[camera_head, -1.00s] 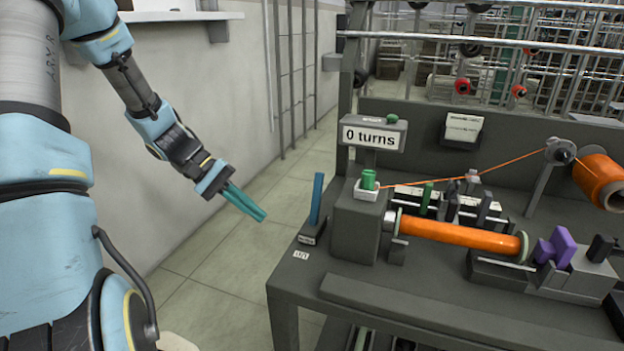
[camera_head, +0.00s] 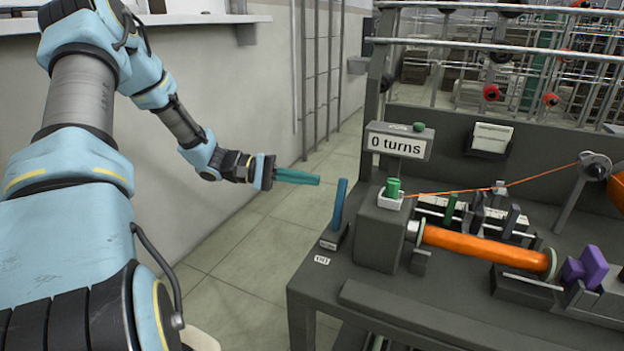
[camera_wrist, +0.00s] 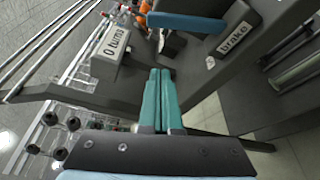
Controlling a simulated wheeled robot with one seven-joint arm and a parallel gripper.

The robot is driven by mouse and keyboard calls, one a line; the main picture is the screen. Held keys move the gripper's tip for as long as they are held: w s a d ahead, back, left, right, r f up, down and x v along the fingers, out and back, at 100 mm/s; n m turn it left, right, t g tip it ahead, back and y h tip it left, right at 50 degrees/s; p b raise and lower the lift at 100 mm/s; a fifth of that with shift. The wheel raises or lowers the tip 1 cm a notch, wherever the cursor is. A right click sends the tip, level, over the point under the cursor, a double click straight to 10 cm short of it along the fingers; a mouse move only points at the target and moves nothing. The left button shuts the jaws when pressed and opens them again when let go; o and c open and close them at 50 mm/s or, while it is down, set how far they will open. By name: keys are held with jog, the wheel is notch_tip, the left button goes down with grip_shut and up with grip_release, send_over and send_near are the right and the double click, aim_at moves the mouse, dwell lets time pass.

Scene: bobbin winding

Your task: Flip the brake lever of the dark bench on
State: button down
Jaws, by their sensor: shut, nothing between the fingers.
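The brake lever (camera_head: 339,205) is a blue bar at the left end of the dark bench (camera_head: 400,310). It stands nearly upright on a dark base (camera_head: 334,238), with its top leaning slightly right. In the wrist view the lever (camera_wrist: 186,22) crosses the top, next to a label reading "brake" (camera_wrist: 233,38). My gripper (camera_head: 318,180) has teal fingers, shut together and empty, pointing right toward the upper lever. A small visible gap separates the tips from the lever in the head view. The fingers (camera_wrist: 160,72) also show in the wrist view, apart from the lever.
A "0 turns" counter (camera_head: 397,143) stands behind a grey block (camera_head: 380,235) with a green button (camera_head: 393,188), right of the lever. An orange bobbin (camera_head: 485,246) lies further right, with an orange thread above it. Floor left of the bench is clear.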

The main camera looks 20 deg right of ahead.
aim_at(339, 206)
jog(key=p+x, duration=0.1)
jog(key=x, duration=0.6)
jog(key=shift+s+d+r+p, duration=0.1)
jog(key=shift+r+p, duration=0.1)
jog(key=shift+p, duration=0.1)
jog(key=shift+s+a+r+p, duration=0.25)
jog(key=shift+s+a+p, duration=0.2)
jog(key=shift+s, duration=0.3)
jog(key=shift+s+a+r+p, duration=0.3)
jog(key=shift+s+a, duration=0.2)
jog(key=shift+s, duration=0.25)
jog(key=shift+f, duration=0.1)
